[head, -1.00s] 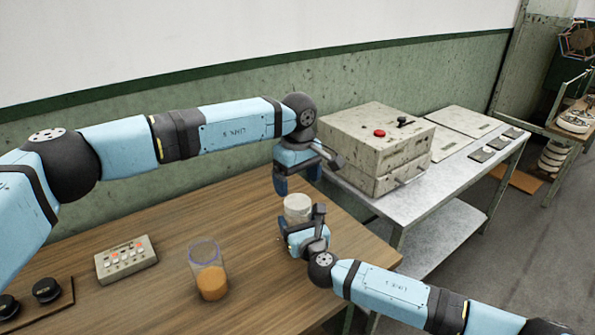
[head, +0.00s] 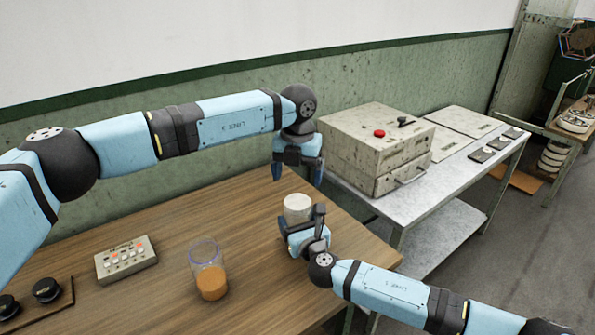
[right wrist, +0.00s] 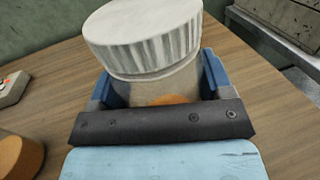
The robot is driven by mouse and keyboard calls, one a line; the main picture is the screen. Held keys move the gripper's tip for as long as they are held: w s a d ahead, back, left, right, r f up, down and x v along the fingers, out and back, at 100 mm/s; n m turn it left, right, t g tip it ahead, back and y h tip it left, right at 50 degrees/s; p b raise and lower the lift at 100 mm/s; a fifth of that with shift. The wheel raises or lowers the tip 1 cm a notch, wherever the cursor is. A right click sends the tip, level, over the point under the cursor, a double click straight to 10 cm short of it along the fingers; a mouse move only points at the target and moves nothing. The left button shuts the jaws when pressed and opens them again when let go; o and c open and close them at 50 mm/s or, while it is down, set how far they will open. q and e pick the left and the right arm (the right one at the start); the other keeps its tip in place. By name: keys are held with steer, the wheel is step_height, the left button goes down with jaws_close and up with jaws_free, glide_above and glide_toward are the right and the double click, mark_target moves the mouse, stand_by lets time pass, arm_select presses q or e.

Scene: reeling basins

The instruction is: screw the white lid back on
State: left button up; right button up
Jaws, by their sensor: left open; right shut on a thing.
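The white ribbed lid (head: 297,203) sits on top of a jar held in my right gripper (head: 301,220). In the right wrist view, the lid (right wrist: 145,38) covers the mouth of the jar (right wrist: 165,86), which has something orange low inside. Whether the lid is threaded on or only resting cannot be told. My right gripper's blue fingers (right wrist: 160,83) are shut on the jar's sides below the lid. My left gripper (head: 297,177) is open and empty, fingers pointing down, above and behind the lid and apart from it.
A clear container (head: 207,268) with orange contents stands left of the held jar. A button box (head: 126,260) and black knobs (head: 46,290) are further left. A metal side table (head: 450,165) with a grey machine box (head: 375,145) stands right.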

mark_target(297, 201)
arm_select(q)
steer(key=n, duration=0.5)
steer(key=shift+r+n, duration=0.2)
steer(key=shift+n, duration=0.2)
steer(key=shift+f, duration=4.05)
steer(key=c, duration=0.9)
steer(key=shift+c, duration=0.2)
